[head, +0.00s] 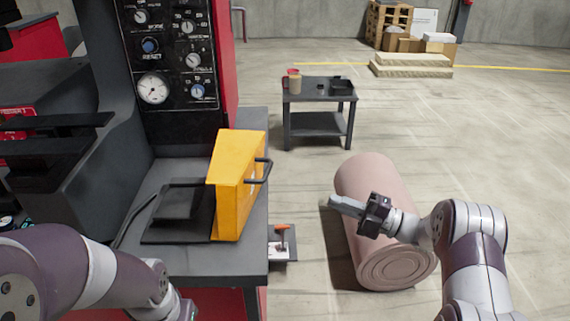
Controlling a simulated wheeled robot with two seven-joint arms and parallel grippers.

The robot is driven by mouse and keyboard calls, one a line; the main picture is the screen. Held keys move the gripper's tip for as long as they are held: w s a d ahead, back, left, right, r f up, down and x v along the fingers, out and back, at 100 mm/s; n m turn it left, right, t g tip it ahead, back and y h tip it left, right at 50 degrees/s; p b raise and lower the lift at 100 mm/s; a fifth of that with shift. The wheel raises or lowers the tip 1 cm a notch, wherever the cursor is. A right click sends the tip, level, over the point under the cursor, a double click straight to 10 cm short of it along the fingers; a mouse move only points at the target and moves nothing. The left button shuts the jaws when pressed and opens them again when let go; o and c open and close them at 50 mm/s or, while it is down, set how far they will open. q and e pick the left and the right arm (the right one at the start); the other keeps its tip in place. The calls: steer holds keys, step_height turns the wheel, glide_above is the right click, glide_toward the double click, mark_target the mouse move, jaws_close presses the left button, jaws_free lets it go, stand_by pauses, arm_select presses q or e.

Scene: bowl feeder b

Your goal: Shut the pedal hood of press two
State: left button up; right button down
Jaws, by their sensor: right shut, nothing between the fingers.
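The yellow hood (230,187) stands on the dark ledge of the black press, with a black bar handle (263,171) on its right face. It stands upright, and a dark flat pedal plate (180,208) lies to its left, uncovered. No number readable here marks the press (175,60) as two. My right gripper (340,204) is shut and empty, to the right of the hood and well apart from its handle, in front of a pink roll. My left arm comes in at the lower left; its gripper is out of the picture.
The thick pink roll (365,180) lies on the floor under my right gripper. A small item with an orange handle (282,228) sits low beside the ledge (240,258). A dark side table (320,97) with cups stands behind. The floor at right is open.

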steer(key=s+a+r+n+g+y, duration=0.1)
steer(key=s+r+n+g+y, duration=0.1)
steer(key=s+r+n+g, duration=0.15)
steer(key=w+x, duration=0.1)
steer(key=x, duration=1.2)
steer(key=shift+t+p, duration=0.45)
steer(key=shift+a, duration=0.15)
steer(key=shift+r, duration=0.1)
